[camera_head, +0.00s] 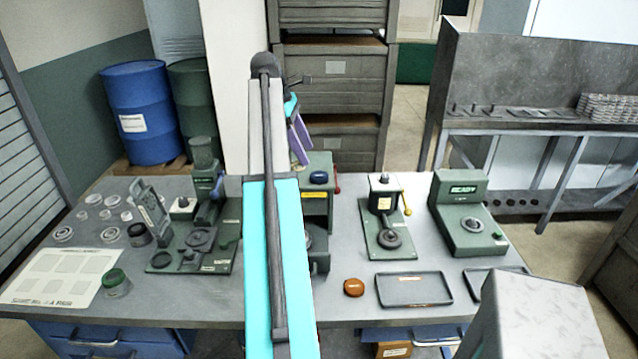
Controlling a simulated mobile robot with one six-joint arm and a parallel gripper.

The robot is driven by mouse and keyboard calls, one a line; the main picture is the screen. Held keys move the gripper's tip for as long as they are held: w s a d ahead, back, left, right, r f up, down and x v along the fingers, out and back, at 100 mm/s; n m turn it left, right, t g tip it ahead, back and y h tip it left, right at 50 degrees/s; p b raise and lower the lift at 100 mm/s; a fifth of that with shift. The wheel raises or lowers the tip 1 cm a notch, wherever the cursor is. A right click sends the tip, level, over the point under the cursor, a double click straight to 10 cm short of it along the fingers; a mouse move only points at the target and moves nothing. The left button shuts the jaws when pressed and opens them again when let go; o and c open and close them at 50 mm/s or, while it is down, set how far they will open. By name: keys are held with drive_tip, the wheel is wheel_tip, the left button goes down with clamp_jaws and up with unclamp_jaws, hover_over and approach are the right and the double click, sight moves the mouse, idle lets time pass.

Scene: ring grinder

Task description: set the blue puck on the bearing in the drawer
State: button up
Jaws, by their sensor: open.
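A dark blue round piece, seemingly the blue puck (319,177), sits on top of a green machine (319,160) just right of my arm. My gripper (299,138) shows as purple fingers beyond my cyan arm, above and slightly left of the puck and apart from it. It is partly hidden by the arm; it looks open and empty. A blue drawer (428,340) under the bench's front right stands partly open at the bottom edge, with an orange-brown box (394,350) in it. I cannot make out a bearing inside; most of the drawer is cut off.
On the bench are green machines at left (198,240) and right (469,215), an orange-brown puck (354,287) and a dark tray (414,289). Several rings lie at the left. A grey block (530,315) fills the lower right corner. Some bench front is clear.

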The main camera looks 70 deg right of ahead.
sight(319, 175)
drive_tip(key=shift+p+x, duration=0.35)
drive_tip(key=shift+x, duration=1.1)
drive_tip(key=shift+f, duration=0.1)
drive_tip(key=shift+p+x, duration=1.15)
drive_tip(key=shift+x, duration=1.4)
drive_tip(key=shift+d, duration=0.2)
drive_tip(key=c, duration=1.3)
drive_tip(key=shift+r, duration=0.25)
